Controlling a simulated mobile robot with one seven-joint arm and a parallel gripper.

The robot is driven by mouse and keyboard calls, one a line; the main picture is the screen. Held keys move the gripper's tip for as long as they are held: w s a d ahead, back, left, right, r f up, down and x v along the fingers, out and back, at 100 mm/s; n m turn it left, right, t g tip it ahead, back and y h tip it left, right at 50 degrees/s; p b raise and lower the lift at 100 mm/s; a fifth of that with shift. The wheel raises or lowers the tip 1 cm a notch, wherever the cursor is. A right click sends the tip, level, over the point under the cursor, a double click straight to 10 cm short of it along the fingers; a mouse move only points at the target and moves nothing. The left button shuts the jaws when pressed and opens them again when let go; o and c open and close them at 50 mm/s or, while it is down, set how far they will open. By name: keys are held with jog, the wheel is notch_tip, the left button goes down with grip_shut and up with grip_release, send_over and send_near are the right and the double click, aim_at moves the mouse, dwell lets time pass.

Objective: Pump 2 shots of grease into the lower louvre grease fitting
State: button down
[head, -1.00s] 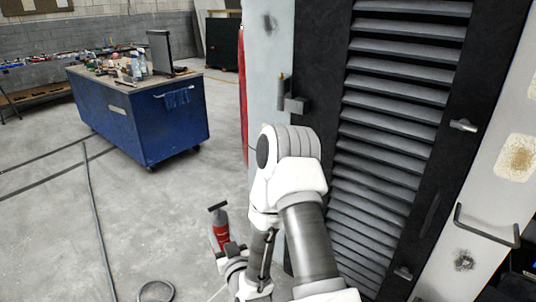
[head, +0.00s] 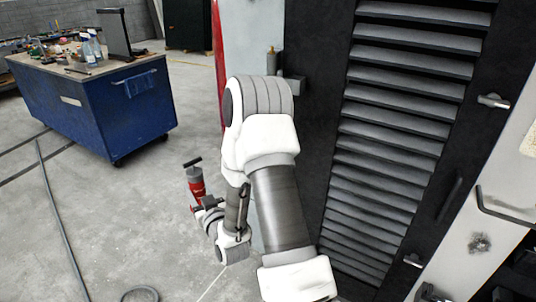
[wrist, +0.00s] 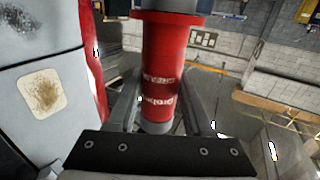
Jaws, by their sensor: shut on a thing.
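A red grease gun (head: 196,181) with a dark T-shaped top is held low, left of the louvred panel (head: 408,132). My gripper (head: 207,204) is shut around its red body. In the wrist view the red barrel (wrist: 165,65) with white lettering stands between the two fingers of my gripper (wrist: 163,105). A grey hinge-like bracket with a small brass-tipped pin (head: 271,61) sits at the panel's upper left edge. I cannot make out a lower grease fitting; my arm covers part of the panel's left edge. The gun is apart from the panel.
A blue workbench (head: 95,105) with bottles and tools stands at the left. A hose (head: 57,215) lies on the floor. Latches (head: 493,101) and a bar handle (head: 497,207) stick out right of the louvres. Floor between bench and panel is mostly clear.

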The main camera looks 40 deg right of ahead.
jog(key=s+d+r+m+h+b, duration=0.1)
jog(key=d+r+h+b, duration=0.1)
jog(key=d, duration=0.6)
jog(key=s+d+r+m+g+h+b, duration=0.1)
jog(key=d+r+h+b, duration=0.15)
jog(key=d, duration=0.55)
jog(key=s+d+r+m+h+b, duration=0.1)
jog(key=d+r+m+b, duration=0.15)
jog(key=d, duration=0.45)
notch_tip(320, 180, down, 7)
jog(key=b, duration=0.4)
jog(key=shift+d+r+n, duration=0.15)
jog(key=shift+d+n, duration=0.05)
jog(key=shift+n, duration=0.25)
jog(key=shift+b, duration=1.05)
